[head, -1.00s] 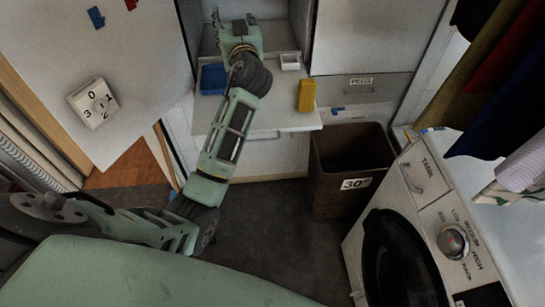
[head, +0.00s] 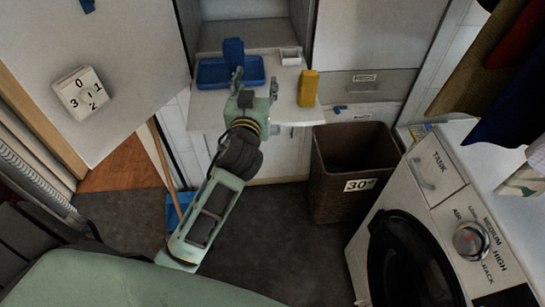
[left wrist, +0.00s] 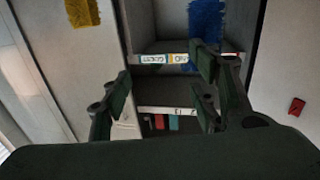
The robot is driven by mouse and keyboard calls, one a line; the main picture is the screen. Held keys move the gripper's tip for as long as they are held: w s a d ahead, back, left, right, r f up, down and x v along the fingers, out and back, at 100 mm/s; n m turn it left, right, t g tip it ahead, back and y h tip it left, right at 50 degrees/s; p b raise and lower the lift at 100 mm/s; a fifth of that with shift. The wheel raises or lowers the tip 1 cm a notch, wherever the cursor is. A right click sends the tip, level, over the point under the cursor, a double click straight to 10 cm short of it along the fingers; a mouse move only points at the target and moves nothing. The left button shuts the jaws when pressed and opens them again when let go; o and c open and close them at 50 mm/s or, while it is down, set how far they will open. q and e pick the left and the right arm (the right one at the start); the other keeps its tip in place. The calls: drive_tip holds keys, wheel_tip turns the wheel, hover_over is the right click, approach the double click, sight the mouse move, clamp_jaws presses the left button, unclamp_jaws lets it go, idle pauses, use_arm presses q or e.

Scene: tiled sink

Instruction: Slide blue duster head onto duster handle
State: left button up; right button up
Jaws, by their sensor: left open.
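A blue, brush-like piece (head: 233,50), which looks like the blue duster head, stands upright at a blue tray (head: 212,72) on the pull-out shelf. The left wrist view shows a fuzzy blue piece (left wrist: 207,20), partly behind a finger. My left gripper (head: 255,82) is open and empty at the shelf's front edge, just short of the tray. Its spread fingers show in the left wrist view (left wrist: 160,85). I cannot make out the duster handle for certain. My right gripper is not in view.
A yellow block-like piece (head: 308,88) and a small white tray (head: 291,57) are on the shelf's right side. Below are a brown basket (head: 330,180) and a washer (head: 440,210). A tilted white panel (head: 130,70) stands at left. A stick (head: 160,155) leans below the shelf.

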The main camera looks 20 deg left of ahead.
use_arm(q)
drive_tip(key=s+d+f+m+h+b, duration=0.3)
drive_tip(key=s+d+f+h+b, duration=0.2)
drive_tip(key=s+d+f, duration=0.3)
drive_tip(key=shift+s+d+f+b, duration=0.15)
drive_tip(key=shift+s+d+b, duration=0.35)
drive_tip(key=shift+s+d, duration=1)
drive_tip(key=shift+s+a, duration=0.4)
drive_tip(key=shift+a, duration=0.1)
drive_tip(key=s+f+m+g+h, duration=0.1)
drive_tip(key=s+f+g, duration=0.25)
drive_tip(key=f, duration=1.55)
drive_tip(key=s+f+m+g, duration=0.2)
drive_tip(key=f+g, duration=0.2)
drive_tip(key=f, duration=1.5)
drive_tip(key=s+f+g, duration=0.4)
drive_tip(key=s+f, duration=0.8)
drive_tip(key=f, duration=0.3)
drive_tip(key=s+a+f+g, duration=0.1)
drive_tip(key=s+f, duration=0.4)
drive_tip(key=s, duration=0.5)
drive_tip(key=s+a+f+g, duration=0.2)
drive_tip(key=s+f, duration=0.3)
drive_tip(key=s, duration=0.6)
drive_tip(key=shift+s+f+m+g, duration=0.25)
drive_tip(key=shift+f+m+g, duration=0.05)
drive_tip(key=shift+g, duration=0.25)
